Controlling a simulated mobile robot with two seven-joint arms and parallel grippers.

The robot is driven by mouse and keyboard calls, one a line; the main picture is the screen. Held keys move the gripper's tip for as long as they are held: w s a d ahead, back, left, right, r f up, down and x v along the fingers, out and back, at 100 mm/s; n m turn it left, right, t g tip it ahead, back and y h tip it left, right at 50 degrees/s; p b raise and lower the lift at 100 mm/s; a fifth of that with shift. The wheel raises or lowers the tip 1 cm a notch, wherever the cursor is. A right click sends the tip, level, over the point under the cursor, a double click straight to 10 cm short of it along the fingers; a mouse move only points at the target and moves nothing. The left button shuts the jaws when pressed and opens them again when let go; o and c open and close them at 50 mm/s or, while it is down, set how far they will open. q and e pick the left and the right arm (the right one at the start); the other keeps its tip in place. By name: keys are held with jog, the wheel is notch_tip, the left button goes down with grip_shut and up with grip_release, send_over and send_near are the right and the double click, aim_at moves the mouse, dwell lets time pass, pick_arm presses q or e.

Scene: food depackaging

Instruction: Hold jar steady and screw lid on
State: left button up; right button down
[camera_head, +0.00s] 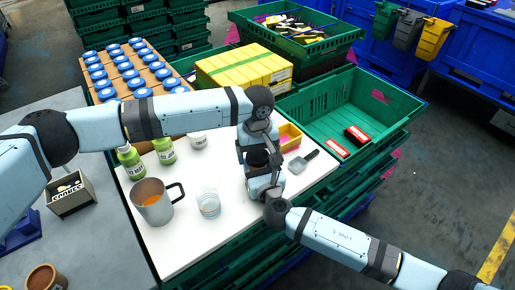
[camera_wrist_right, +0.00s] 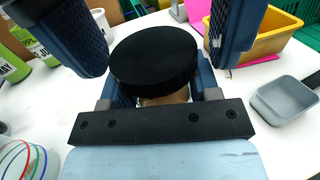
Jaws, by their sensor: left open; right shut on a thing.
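The black round lid (camera_wrist_right: 155,52) sits over the jar (camera_wrist_right: 165,98) in the right wrist view; only a small brownish part of the jar shows below it. The lid also shows in the head view (camera_head: 257,158). My right gripper (camera_wrist_right: 160,92) is shut on the jar under the lid, one blue-padded finger on each side. My left gripper (camera_head: 258,150) is above, pointing down, with its fingers open on both sides of the lid and apart from it. Whether the lid's thread is engaged cannot be seen.
On the white table stand a metal pitcher (camera_head: 152,203), a glass (camera_head: 208,203), green bottles (camera_head: 131,162), a white cup (camera_head: 197,140), a yellow bin (camera_head: 290,137) and a grey scoop (camera_head: 303,161). A green crate (camera_head: 385,100) stands at the right. The table's front part is clear.

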pick_arm(q)
jog(key=c, duration=0.9)
jog(key=o, duration=1)
jog(key=shift+c, duration=0.2)
jog(key=shift+r, duration=0.15)
jog(key=shift+r, duration=2.15)
jog(key=shift+c, duration=0.3)
